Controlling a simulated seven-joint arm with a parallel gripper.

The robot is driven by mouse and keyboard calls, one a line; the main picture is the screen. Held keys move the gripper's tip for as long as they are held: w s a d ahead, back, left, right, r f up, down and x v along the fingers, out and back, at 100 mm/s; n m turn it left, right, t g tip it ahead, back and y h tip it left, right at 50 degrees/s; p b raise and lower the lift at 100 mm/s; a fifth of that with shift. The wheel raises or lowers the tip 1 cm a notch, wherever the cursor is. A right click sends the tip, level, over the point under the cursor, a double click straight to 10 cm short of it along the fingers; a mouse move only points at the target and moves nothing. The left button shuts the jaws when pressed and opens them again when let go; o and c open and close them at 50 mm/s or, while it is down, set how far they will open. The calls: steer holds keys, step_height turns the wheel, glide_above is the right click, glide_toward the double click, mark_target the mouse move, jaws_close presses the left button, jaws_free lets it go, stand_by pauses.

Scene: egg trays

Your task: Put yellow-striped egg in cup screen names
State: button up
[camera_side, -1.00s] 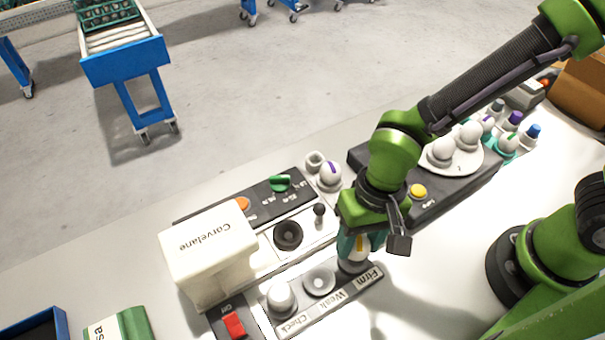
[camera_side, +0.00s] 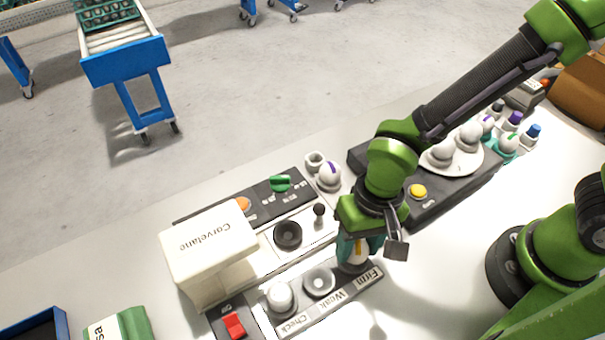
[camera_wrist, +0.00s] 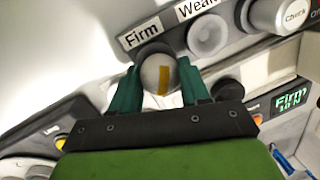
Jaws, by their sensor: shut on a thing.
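The yellow-striped egg (camera_wrist: 162,75) is white with one yellow band. My gripper (camera_wrist: 160,88) is shut on it, with a teal finger on each side. The egg is at the cup labelled Firm, which it and the fingers mostly hide; in the side view the egg (camera_side: 357,254) is low at that cup, and I cannot tell whether it rests in it. The Weak cup (camera_side: 319,282) beside it is empty. A white rounded shape (camera_side: 281,297) is at the Check place. The screen (camera_wrist: 291,100) reads "Firm 10 N".
A cream machine head (camera_side: 208,247) marked Corvelane stands left of the cups. A black knob (camera_side: 288,234) and small lever (camera_side: 319,213) are just behind. A purple-striped egg (camera_side: 329,174) sits further back. More eggs on a white plate (camera_side: 462,165) are at right.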

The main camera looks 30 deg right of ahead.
steer(key=shift+f, duration=0.6)
stand_by(0.7)
stand_by(0.3)
steer(key=o, duration=0.7)
steer(key=shift+d, duration=0.1)
steer(key=shift+o, duration=0.2)
steer(key=shift+r, duration=0.1)
step_height(320, 180, up, 17)
steer(key=d, duration=0.2)
steer(key=shift+w+d+f, duration=0.2)
steer(key=shift+w, duration=0.25)
steer(key=shift+r, duration=1.7)
stand_by(2.3)
